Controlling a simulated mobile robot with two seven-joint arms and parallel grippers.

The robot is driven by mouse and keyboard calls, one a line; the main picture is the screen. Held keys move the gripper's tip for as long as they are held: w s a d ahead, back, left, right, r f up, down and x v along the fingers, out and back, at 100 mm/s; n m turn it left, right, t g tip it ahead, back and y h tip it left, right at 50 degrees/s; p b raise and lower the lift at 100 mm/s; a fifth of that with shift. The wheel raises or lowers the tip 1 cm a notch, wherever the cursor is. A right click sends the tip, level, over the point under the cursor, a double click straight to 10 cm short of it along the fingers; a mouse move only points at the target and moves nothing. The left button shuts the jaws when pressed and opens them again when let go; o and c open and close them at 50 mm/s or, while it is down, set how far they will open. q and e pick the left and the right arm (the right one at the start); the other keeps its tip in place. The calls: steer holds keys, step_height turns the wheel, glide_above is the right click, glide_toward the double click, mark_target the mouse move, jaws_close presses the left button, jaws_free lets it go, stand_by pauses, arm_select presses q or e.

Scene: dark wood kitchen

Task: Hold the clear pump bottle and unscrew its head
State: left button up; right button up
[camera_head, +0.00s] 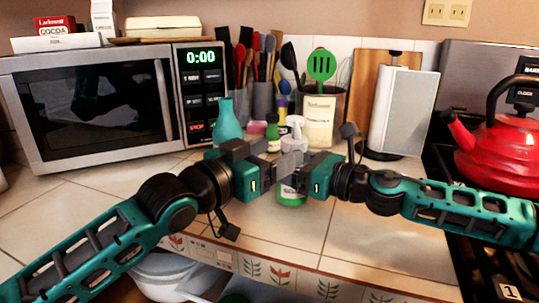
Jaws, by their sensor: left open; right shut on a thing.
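The clear pump bottle (291,190) stands on the tiled counter between my two grippers. Its white pump head (295,125) shows above the fingers, and its green-and-white lower part shows below them. My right gripper (296,163) comes in from the right and is shut on the bottle. My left gripper (280,152) comes in from the left, open, with its fingers close to the pump head. The fingers overlap in the view and hide the bottle's middle and neck, so whether the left fingers touch it cannot be told.
Behind the bottle stand a teal vase (227,122), small bottles and utensil holders (320,118). A microwave (100,105) is at the left. A paper towel roll (403,112) and a red kettle (500,150) on the stove are at the right. The front counter (280,235) is clear.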

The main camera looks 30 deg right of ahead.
mark_target(285, 148)
arm_select(q)
steer(key=shift+x, duration=3)
steer(key=shift+c, duration=0.3)
steer(key=c, duration=1)
steer(key=o, duration=1.1)
steer(key=shift+c, duration=0.2)
steer(key=shift+v, duration=3.05)
